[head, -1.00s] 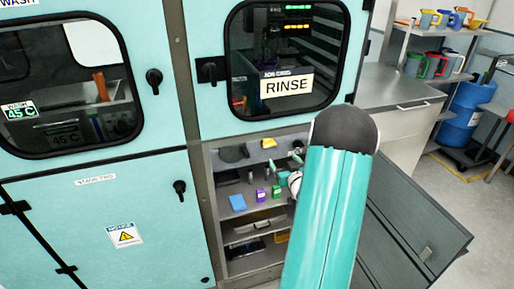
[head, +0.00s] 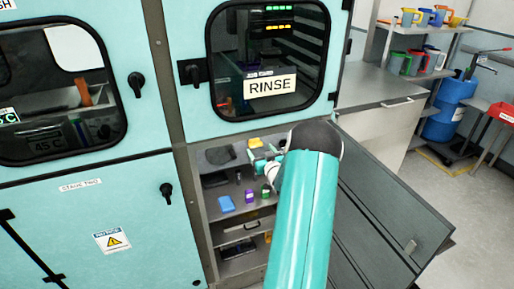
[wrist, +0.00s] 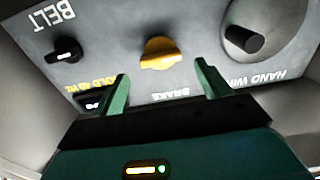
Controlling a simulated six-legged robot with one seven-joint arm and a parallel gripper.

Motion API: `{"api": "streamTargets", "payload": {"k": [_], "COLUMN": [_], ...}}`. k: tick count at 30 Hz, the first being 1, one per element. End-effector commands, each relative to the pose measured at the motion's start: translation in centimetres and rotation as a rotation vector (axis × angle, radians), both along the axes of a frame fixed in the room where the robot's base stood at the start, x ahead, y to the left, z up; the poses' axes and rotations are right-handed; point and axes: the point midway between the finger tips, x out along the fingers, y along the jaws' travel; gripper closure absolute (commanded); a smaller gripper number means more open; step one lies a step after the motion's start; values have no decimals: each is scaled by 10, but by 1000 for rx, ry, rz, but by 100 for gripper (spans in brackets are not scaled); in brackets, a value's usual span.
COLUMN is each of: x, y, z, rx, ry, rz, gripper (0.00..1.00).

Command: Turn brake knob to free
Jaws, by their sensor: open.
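The yellow brake knob (wrist: 160,50) is on a grey panel in the wrist view, above an upside-down BRAKE label. Its ridge lies roughly across the picture; which marking it points to is unclear. In the head view, the yellow knob (head: 254,142) is small inside the open bay, with my gripper (head: 262,163) just in front, partly hidden by my arm.
A black BELT knob (wrist: 65,51) is left of the brake knob, and a large round hand-wind control (wrist: 250,35) is close on the right. The bay shelf (head: 228,186) holds small blue, purple and green items.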

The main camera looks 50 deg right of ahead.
Motion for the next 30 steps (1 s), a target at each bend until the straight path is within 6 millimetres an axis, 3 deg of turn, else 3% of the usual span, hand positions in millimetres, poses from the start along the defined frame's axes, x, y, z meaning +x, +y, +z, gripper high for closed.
{"api": "streamTargets", "payload": {"k": [6, 17, 24, 30], "x": [29, 35, 35, 35], "y": [-14, -19, -19, -19], "z": [-1, 0, 0, 0], "rx": [1, 1, 1, 6], "ry": [-1, 0, 1, -2], "rz": [3, 2, 2, 2], "gripper": [24, 24, 67, 68]}}
